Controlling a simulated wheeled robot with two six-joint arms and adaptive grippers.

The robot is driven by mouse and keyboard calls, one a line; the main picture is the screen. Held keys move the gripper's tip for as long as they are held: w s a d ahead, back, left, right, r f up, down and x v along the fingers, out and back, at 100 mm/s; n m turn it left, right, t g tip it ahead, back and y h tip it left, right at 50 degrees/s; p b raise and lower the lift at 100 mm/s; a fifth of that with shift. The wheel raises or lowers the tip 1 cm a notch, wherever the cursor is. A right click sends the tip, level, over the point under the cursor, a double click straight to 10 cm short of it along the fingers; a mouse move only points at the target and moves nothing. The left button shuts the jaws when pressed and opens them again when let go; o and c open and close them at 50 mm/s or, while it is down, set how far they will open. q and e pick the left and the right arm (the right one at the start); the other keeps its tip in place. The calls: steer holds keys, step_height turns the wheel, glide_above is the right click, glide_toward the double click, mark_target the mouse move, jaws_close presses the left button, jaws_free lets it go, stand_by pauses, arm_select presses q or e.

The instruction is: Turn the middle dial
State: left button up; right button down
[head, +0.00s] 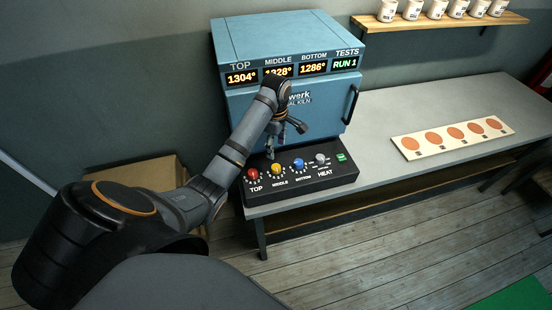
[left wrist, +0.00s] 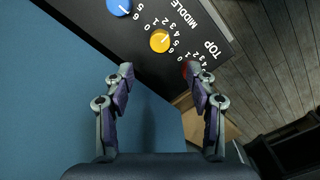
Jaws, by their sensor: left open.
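The middle dial is a yellow knob (head: 277,169) on the black control panel (head: 330,184) in front of the blue kiln. It also shows in the left wrist view (left wrist: 160,41), ahead of the fingertips. A red top dial (head: 253,174) sits left of it and a blue bottom dial (head: 298,164) right of it. My left gripper (head: 284,146) is open and empty, just above and behind the yellow dial. In the left wrist view its two fingers (left wrist: 162,75) are spread, apart from the dial. My right gripper is not in view.
The blue kiln (head: 290,38) stands right behind the panel, close to my left gripper. A grey knob (head: 320,158) and a green button (head: 341,156) are farther right. A board with orange discs (head: 412,144) lies on the grey table (head: 382,95). A shelf (head: 440,27) holds several cups.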

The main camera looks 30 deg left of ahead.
mark_target(276, 167)
arm_select(q)
step_height(276, 167, down, 8)
steer(key=b, duration=0.7)
steer(key=shift+f, duration=1.25)
steer(key=shift+c, duration=0.4)
